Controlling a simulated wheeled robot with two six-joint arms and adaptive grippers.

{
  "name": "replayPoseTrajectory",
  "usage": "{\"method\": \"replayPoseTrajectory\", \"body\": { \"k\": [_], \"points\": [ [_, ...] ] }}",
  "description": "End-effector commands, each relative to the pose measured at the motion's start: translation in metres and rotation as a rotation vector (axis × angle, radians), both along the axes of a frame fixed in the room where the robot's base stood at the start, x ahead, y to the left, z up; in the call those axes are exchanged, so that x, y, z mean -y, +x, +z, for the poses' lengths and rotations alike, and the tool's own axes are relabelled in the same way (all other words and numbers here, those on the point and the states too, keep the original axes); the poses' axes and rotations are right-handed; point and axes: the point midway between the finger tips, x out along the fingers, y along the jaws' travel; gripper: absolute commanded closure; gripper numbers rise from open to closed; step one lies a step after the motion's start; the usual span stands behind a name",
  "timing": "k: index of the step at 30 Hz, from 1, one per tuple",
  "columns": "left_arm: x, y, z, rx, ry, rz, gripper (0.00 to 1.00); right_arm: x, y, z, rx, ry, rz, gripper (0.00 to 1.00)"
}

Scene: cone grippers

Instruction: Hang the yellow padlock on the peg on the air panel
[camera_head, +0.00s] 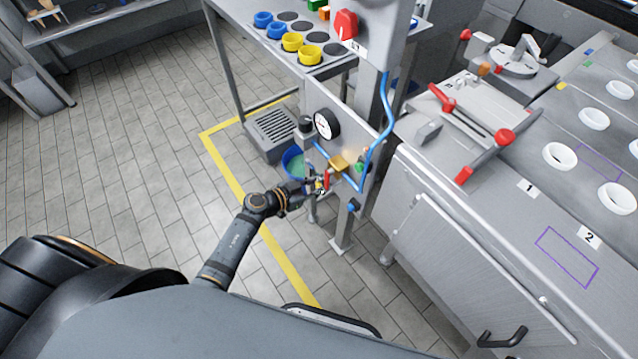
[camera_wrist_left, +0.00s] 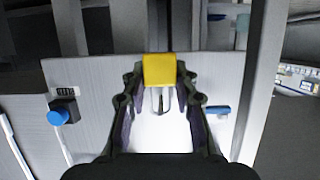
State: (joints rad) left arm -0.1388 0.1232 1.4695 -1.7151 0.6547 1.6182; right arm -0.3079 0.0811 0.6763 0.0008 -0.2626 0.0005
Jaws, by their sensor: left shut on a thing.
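The yellow padlock (camera_wrist_left: 160,70) is between the fingertips of my left gripper (camera_head: 319,186) in the left wrist view. The gripper is shut on it. Its body faces the camera's far side, and a thin metal shackle (camera_wrist_left: 160,98) shows below it. In the head view my left gripper is close in front of the lower part of the air panel (camera_head: 350,123), near a red handle (camera_head: 327,180). The padlock shows there only as a tiny yellow patch. I cannot make out the peg in either view. My right gripper is not in view.
The panel carries a gauge (camera_head: 327,124), a brass fitting (camera_head: 341,164) and a looping blue hose (camera_head: 386,110). A steel bench (camera_head: 465,195) is at the right. Floor on the left is clear.

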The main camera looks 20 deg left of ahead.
Motion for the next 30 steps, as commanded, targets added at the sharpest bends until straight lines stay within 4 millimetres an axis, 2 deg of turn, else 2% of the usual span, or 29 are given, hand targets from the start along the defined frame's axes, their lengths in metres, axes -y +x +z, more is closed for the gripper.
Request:
{"method": "replayPoseTrajectory", "body": {
  "k": [11, 12, 18, 26, 30],
  "points": [
    [0.0002, 0.0001, -0.0001, 0.0, 0.0, 0.0, 1.0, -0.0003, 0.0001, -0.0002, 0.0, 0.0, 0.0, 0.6],
    [0.0002, 0.0001, -0.0001, 0.0, 0.0, 0.0, 0.71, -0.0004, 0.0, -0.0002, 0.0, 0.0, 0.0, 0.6],
    [0.0001, 0.0, 0.0, 0.0, 0.0, 0.0, 0.45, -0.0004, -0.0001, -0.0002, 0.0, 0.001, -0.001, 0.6],
    [-0.0002, -0.0004, -0.0003, -0.001, 0.001, 0.0, 0.45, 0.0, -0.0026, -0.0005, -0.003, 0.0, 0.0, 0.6],
    [-0.008, -0.0097, 0.0027, -0.001, 0.004, 0.0, 0.45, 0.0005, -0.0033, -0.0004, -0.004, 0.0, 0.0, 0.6]
  ]
}}
